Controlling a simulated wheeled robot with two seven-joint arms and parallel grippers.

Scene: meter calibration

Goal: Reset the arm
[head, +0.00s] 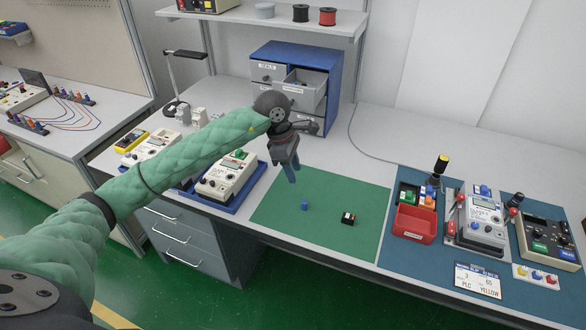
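My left arm, in a green padded sleeve, reaches in from the left of the head view. My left gripper (289,172) points down above the back left part of the green mat (345,203). Its fingers are small and overlap in this view, so whether they are open or shut is unclear. No object clearly shows between them. A small blue cube (304,206) lies on the mat below and right of the gripper, apart from it. A small black block with a light and red marked face (348,218) lies further right. My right gripper is out of view.
A blue drawer cabinet (262,52) with an open drawer (303,82) stands behind the gripper. Meters in blue trays (226,177) stand left of the mat. A blue mat (418,262) at right holds a red bin (413,224), a meter (482,221) and a label card (477,280).

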